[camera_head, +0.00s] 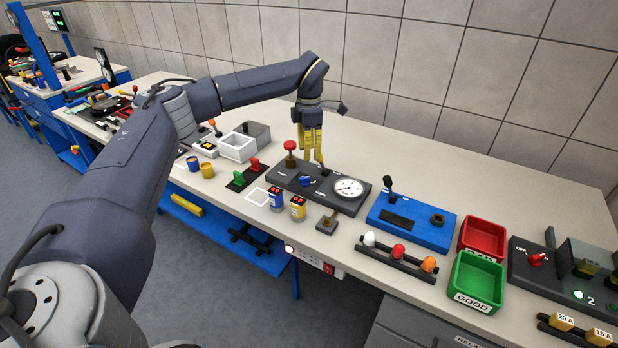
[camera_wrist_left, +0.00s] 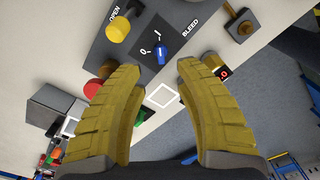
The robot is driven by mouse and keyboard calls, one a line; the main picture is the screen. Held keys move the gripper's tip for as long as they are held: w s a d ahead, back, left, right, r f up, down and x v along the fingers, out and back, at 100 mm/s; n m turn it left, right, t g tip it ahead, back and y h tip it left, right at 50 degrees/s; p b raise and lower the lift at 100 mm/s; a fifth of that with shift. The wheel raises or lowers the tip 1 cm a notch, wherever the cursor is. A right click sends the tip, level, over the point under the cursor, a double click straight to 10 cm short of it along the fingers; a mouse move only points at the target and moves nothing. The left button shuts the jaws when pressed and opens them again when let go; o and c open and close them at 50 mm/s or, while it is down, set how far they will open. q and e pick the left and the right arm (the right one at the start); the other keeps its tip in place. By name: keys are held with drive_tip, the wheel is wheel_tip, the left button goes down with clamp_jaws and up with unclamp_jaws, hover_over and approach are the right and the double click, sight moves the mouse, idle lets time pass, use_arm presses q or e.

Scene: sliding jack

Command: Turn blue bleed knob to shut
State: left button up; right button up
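The blue bleed knob (camera_head: 305,181) sits on a dark panel (camera_head: 285,184) with a white dial gauge (camera_head: 348,188). In the left wrist view the blue knob (camera_wrist_left: 163,54) lies beyond the fingertips, near the marks 0 and I and the word BLEED. A white line shows on the knob, but which mark it points to is hard to tell. My left gripper (camera_head: 313,158) hangs above the back of the panel, fingers down. In the left wrist view its yellow fingers (camera_wrist_left: 158,70) are apart with nothing between them. My right gripper is not in view.
A red-topped knob (camera_head: 290,146) stands at the panel's back left. A yellow knob (camera_wrist_left: 120,28) is near the word OPEN. A blue box with a lever (camera_head: 408,222) is to the right.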

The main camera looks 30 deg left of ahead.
sight(304, 180)
use_arm(q)
wheel_tip(304, 180, down, 11)
drive_tip(key=shift+r, duration=0.15)
idle(0.4)
clamp_jaws()
idle(0.4)
